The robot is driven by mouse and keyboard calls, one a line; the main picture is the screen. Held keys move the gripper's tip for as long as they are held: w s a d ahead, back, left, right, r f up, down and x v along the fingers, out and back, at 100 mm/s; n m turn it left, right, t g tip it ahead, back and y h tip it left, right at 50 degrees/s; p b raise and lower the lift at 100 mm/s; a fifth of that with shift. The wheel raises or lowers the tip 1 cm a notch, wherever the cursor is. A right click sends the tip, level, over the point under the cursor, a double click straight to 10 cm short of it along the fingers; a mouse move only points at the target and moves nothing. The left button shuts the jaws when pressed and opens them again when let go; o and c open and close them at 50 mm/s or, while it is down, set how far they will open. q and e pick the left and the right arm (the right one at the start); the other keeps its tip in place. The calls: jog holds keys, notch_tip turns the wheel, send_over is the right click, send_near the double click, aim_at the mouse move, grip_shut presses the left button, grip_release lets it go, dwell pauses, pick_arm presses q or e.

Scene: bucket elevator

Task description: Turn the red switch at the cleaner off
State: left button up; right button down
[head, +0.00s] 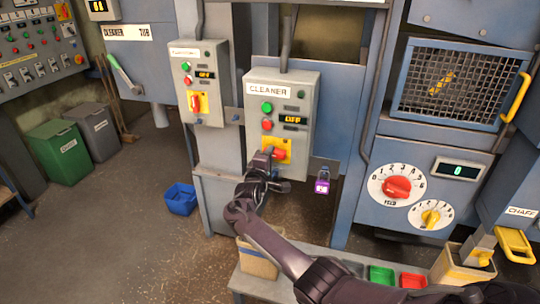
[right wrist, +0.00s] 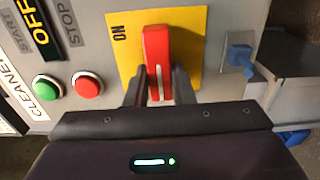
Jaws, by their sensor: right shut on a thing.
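The grey cleaner box (head: 308,88) hangs on the machine in the middle of the head view, with a "CLEANER" label and a lit display reading "OFF". Its red switch (right wrist: 157,60) sits on a yellow plate (right wrist: 190,30) below the buttons. In the right wrist view the red handle stands along the picture's upright direction, and "NO" lettering shows upside down or turned at the plate's left. My right gripper (right wrist: 160,88) is shut on the red handle, a finger on each side. In the head view the right gripper (head: 268,160) covers part of the switch. My left gripper is not in view.
A purple padlock (head: 322,184) hangs just right of the box's lower edge. A similar box (head: 199,80) with its own red switch is to the left. A blue hasp (right wrist: 238,55) is beside the plate. A low bench (head: 250,285) with trays stands below.

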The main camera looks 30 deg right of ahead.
jog(key=c, duration=1.2)
grip_release()
jog(key=shift+a, duration=0.1)
jog(key=shift+c, duration=0.2)
jog(key=v, duration=0.7)
jog(key=shift+s+a, duration=0.25)
